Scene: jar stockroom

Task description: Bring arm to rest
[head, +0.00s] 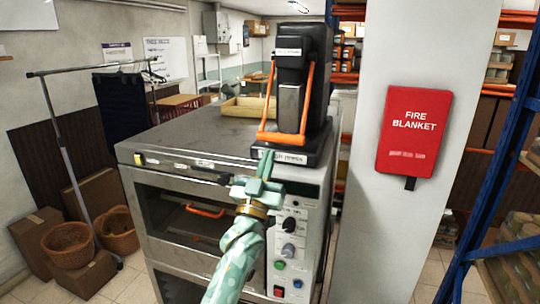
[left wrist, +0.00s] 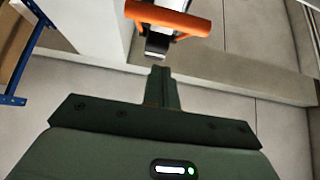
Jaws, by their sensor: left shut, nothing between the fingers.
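My left gripper (head: 266,163) is shut and empty, at the end of my pale green arm that rises from the bottom of the head view. Its closed fingers point up, in front of the control panel and the base of a black machine (head: 303,75) with an orange handle (head: 307,98). In the left wrist view, the closed fingers (left wrist: 161,84) point toward an orange bar (left wrist: 168,18) and hold nothing. I cannot tell the exact gap to the machine. My right gripper is in neither view.
The black machine stands on a steel oven cabinet (head: 190,136) with knobs and buttons. A yellow tray (head: 248,109) lies on its top. A pale pillar with a red fire blanket box (head: 414,131) is on the right, before blue and orange racking. Baskets (head: 68,244) and boxes stand at left.

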